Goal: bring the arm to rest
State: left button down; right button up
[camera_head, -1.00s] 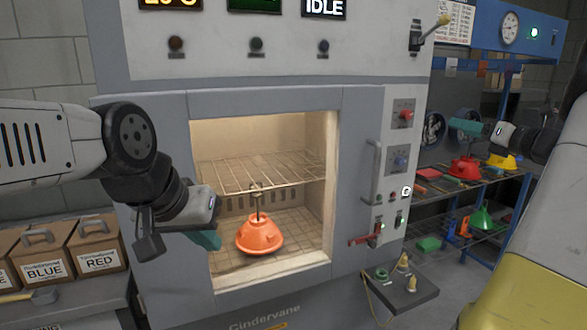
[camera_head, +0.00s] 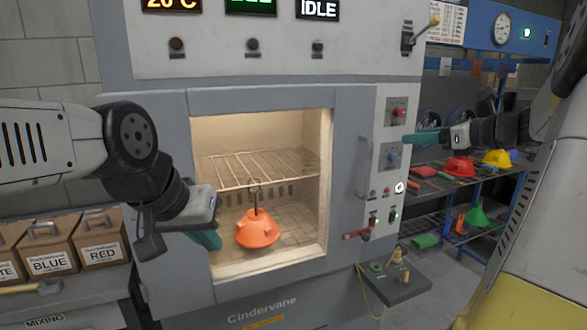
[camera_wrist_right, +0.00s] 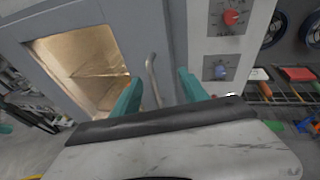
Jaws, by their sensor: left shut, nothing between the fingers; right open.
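My right gripper (camera_head: 410,138) is in front of the oven's control panel, near the blue knob, and is empty. In the right wrist view its two teal fingers (camera_wrist_right: 158,90) stand apart, with the oven's vertical door handle (camera_wrist_right: 153,80) appearing between them. My left gripper (camera_head: 207,240) is at the left edge of the oven opening, shut and empty, its teal fingers pointing down and right. An orange hood (camera_head: 258,229) with a hook on top sits inside the lit oven (camera_head: 228,274), below the wire rack (camera_head: 250,170).
The panel carries a red knob (camera_head: 398,112) and a red-handled lever (camera_head: 357,234). A small shelf (camera_head: 402,288) juts out below. A blue rack (camera_head: 470,252) with coloured hoods stands right. Labelled boxes (camera_head: 50,262) sit on a bench at left.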

jog(key=s+a+f+n+g+h, duration=0.1)
jog(key=s+a+f+n+g, duration=0.2)
jog(key=s+a+n, duration=0.45)
jog(key=s+a+f+n+g, duration=0.25)
jog(key=s+a+n, duration=0.35)
jog(key=a, duration=0.3)
jog(key=s+f+n+h, duration=0.5)
jog(key=s+n, duration=0.7)
jog(key=n, duration=0.3)
jog(key=shift+a+f+n, duration=0.35)
jog(key=shift+f, duration=0.1)
jog(key=shift+g, duration=0.25)
